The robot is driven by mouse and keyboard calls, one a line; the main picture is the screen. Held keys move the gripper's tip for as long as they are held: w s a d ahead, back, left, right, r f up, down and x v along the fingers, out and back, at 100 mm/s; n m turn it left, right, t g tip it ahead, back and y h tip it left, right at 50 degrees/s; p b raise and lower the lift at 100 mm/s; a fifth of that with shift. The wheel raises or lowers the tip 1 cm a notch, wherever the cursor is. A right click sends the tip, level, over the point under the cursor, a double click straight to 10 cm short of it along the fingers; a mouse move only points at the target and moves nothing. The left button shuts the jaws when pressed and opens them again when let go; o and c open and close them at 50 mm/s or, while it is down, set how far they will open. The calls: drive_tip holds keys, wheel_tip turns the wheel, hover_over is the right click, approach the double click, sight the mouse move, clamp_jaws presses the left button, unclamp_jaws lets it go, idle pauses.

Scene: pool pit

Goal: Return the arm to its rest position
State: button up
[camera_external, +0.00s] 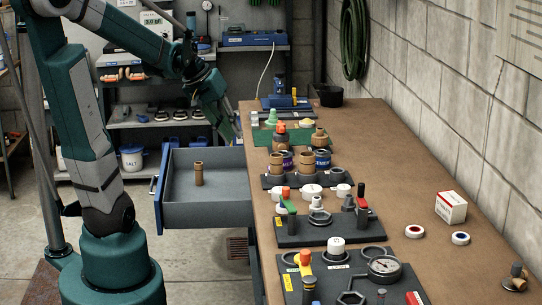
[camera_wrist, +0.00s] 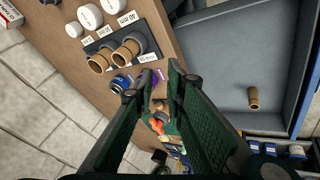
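My teal and grey arm reaches over from the left in the external view. My gripper (camera_external: 230,128) points down near the table's left edge, behind the open drawer (camera_external: 212,213). In the wrist view its two dark green fingers (camera_wrist: 157,82) are spread apart with nothing held between them. Bench items show beyond the gap. The drawer is pulled out to the left of the bench and holds one upright tan fitting (camera_external: 199,173). The fitting also shows in the drawer in the wrist view (camera_wrist: 253,98).
The brown bench (camera_external: 400,160) carries dark boards with pipe fittings, valves and a gauge (camera_external: 385,267). A red and white box (camera_external: 451,207) and white rings lie at its right. A block wall bounds the right side. Shelves (camera_external: 150,119) stand behind the arm.

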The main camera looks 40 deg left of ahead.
drive_tip(key=s+d+m+t+y, duration=0.1)
drive_tip(key=s+d+m, duration=0.1)
drive_tip(key=s, duration=0.4)
drive_tip(key=s+d+m+t+y, duration=0.1)
drive_tip(key=s+d+m, duration=0.1)
drive_tip(key=s+d, duration=0.3)
drive_tip(key=shift+s+r+y, duration=0.15)
drive_tip(key=shift+s+y, duration=0.15)
drive_tip(key=shift+s, duration=0.35)
